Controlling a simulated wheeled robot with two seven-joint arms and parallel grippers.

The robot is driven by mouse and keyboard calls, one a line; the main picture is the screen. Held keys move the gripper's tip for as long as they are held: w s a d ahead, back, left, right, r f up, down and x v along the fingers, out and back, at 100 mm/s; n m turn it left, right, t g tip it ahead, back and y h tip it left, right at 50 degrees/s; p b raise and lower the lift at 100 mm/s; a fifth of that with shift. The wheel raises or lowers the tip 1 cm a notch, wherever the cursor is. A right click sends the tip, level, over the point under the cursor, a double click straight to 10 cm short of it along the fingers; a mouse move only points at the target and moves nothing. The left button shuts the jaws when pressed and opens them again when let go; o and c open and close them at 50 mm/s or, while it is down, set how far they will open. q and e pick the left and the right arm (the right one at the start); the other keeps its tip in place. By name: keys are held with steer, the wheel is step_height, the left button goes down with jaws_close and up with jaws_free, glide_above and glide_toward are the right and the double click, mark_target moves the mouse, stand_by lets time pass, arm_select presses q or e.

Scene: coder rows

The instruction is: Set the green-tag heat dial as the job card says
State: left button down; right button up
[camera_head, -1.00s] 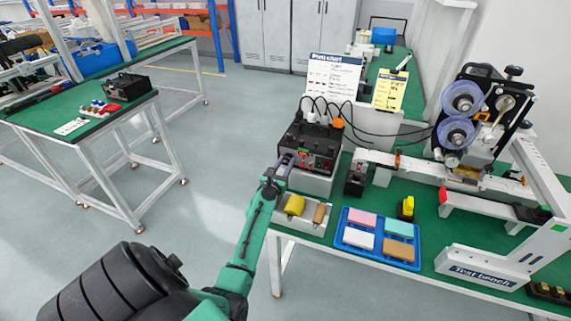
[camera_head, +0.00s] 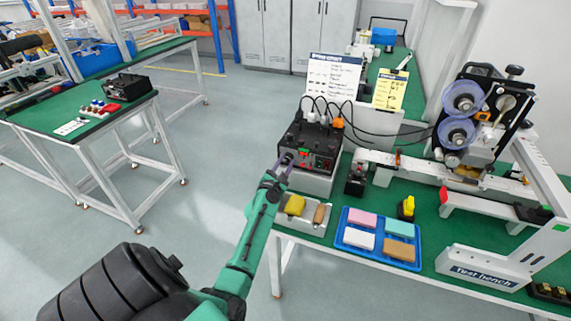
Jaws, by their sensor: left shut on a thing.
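The black control box (camera_head: 322,140) stands on a white stand at the left end of the bench, with a small red display and several small controls on its front. My left gripper (camera_head: 285,162) is at the left part of that front, shut on a small dark dial that its fingers mostly hide. The green tag is too small to make out, so I cannot tell the dial's setting. A yellow card (camera_head: 389,92) and a white printed board (camera_head: 334,76) stand behind the box; their text is too small to read. My right gripper is not in view.
A tray with a yellow and a brown piece (camera_head: 285,222) sits just below the box. A blue tray (camera_head: 376,254) with several coloured blocks is to its right. Black cables rise from the box top. The spool machine (camera_head: 470,120) is further right.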

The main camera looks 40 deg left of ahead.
arm_select(q)
steer(key=m, duration=0.4)
steer(key=shift+m, duration=0.3)
steer(key=m, duration=0.3)
steer(key=shift+m, duration=0.4)
steer(key=m, duration=0.4)
steer(key=shift+m+p, duration=0.4)
steer(key=shift+m, duration=1.7)
steer(key=c, duration=0.8)
jaws_free()
steer(key=shift+c, duration=0.2)
steer(key=shift+s, duration=0.1)
